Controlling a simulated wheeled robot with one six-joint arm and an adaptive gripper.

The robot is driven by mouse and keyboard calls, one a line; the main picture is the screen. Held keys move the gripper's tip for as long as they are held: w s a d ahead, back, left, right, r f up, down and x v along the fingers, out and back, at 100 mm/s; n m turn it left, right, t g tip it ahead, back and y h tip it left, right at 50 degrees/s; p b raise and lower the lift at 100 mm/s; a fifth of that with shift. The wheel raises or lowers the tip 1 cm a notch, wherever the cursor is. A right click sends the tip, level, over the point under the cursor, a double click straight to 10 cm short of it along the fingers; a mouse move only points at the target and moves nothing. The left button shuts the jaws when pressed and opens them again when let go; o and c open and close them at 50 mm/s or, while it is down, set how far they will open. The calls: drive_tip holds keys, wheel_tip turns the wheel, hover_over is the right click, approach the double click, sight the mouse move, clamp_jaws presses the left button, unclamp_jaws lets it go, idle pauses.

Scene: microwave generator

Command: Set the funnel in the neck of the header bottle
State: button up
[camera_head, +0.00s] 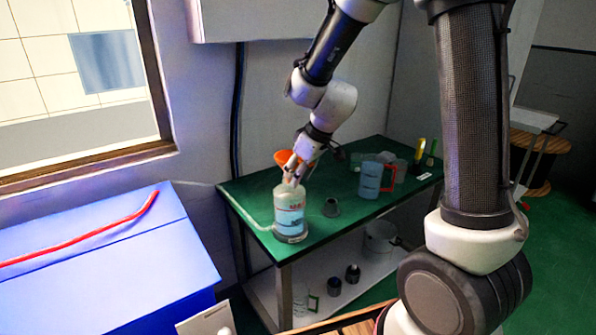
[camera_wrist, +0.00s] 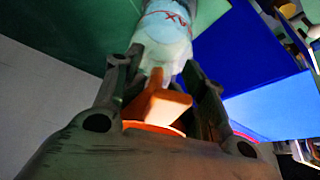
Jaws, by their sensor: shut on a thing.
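The header bottle (camera_head: 289,212), pale with bluish contents and red lettering, stands upright near the front left end of the green table. It also shows beyond my fingertips in the wrist view (camera_wrist: 166,36). The orange funnel (camera_head: 283,156) is above the bottle's neck. In the wrist view the funnel (camera_wrist: 158,102) lies between my fingers, its narrow part towards the bottle. My gripper (camera_head: 293,176) is shut on the funnel, right over the bottle top; it also shows in the wrist view (camera_wrist: 165,68). The fingers partly hide the neck, so I cannot tell whether the stem is inside it.
A blue jug with a red handle (camera_head: 371,178) stands farther right. A blue surface with a red hose (camera_head: 90,235) is at left. A lower shelf holds several vessels.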

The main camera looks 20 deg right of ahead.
drive_tip(key=shift+f, duration=0.45)
drive_tip(key=o, duration=1.1)
drive_tip(key=shift+r, duration=0.1)
drive_tip(key=v, duration=1.1)
drive_tip(key=shift+s+d+r, duration=0.15)
drive_tip(key=shift+s+r, duration=0.05)
drive_tip(key=shift+r, duration=0.1)
